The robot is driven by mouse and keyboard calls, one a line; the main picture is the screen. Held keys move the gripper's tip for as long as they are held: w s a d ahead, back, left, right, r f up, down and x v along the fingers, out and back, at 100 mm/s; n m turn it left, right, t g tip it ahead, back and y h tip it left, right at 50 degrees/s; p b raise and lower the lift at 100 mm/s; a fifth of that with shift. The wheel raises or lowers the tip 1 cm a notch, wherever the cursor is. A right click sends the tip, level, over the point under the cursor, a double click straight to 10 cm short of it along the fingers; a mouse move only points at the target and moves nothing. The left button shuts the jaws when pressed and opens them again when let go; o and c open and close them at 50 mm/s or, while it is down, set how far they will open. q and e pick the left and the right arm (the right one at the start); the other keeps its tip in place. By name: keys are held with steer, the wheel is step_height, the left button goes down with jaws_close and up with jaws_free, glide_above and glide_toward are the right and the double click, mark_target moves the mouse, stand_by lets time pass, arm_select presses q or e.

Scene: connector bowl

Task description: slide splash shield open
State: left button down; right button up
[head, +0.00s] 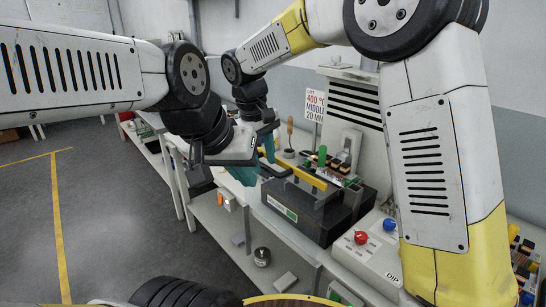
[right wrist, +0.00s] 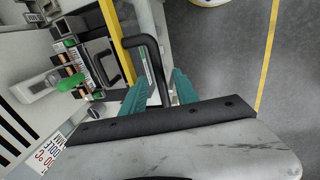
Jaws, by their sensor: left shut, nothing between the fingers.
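The splash shield's yellow edge bar (head: 305,177) runs over the dark bath unit (head: 345,215) on the bench. It also shows in the right wrist view (right wrist: 108,22), with a black bent handle (right wrist: 155,58) beside it. My right gripper (right wrist: 163,72) has its teal fingers apart, one on each side of the handle's bar; I cannot tell whether they touch it. In the head view the right gripper (head: 270,143) is partly hidden behind the left one. My left gripper (head: 243,178) is shut and empty, in front of the bench near the handle.
A sign (head: 315,106) stands behind the bath. A control box (head: 365,250) with a red and a blue knob sits at its right. Green-handled parts (head: 322,155) stand close behind the bar. The floor at left is free.

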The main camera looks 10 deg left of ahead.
steer(key=shift+c, duration=0.3)
jaws_close()
stand_by(1.2)
